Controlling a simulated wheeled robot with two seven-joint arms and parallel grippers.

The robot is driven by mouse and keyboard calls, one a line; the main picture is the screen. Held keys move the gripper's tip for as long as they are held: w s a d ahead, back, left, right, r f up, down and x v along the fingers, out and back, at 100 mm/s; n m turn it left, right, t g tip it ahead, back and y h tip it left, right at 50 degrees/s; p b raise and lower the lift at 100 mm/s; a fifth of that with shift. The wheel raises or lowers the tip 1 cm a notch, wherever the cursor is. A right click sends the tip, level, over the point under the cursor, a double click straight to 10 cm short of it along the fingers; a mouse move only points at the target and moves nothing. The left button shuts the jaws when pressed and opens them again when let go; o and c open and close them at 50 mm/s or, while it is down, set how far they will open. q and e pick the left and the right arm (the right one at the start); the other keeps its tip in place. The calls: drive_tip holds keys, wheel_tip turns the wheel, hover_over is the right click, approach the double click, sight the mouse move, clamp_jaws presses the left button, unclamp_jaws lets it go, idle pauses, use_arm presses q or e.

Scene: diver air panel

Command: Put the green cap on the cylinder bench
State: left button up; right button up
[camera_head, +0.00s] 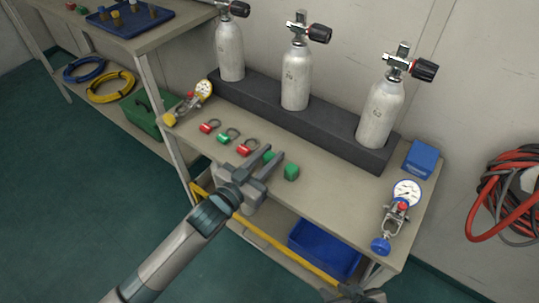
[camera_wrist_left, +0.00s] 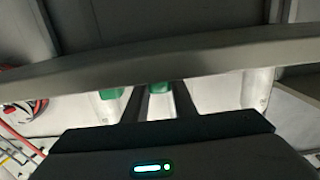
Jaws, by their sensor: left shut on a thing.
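My left gripper (camera_head: 268,162) is shut on a small green piece (camera_head: 269,157), apparently the green cap, over the front part of the cylinder bench (camera_head: 325,195). The fingers hide part of it. In the left wrist view, this green piece (camera_wrist_left: 160,87) sits between the fingers. A second green piece (camera_head: 291,172) is just right of the fingers; it also shows in the left wrist view (camera_wrist_left: 110,93). My right gripper (camera_head: 356,293) is at the bottom edge, mostly cut off.
Three grey cylinders (camera_head: 297,80) stand in a dark rack (camera_head: 270,112) at the back of the bench. Gauges lie at the left (camera_head: 204,89) and right (camera_head: 406,193) ends. A blue box (camera_head: 422,159) is at the back right. Bare bench top lies right of the green pieces.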

use_arm(q)
drive_tip(key=o, duration=1)
drive_tip(key=shift+r, duration=0.15)
drive_tip(key=v, duration=1.2)
drive_tip(key=shift+p, duration=0.3)
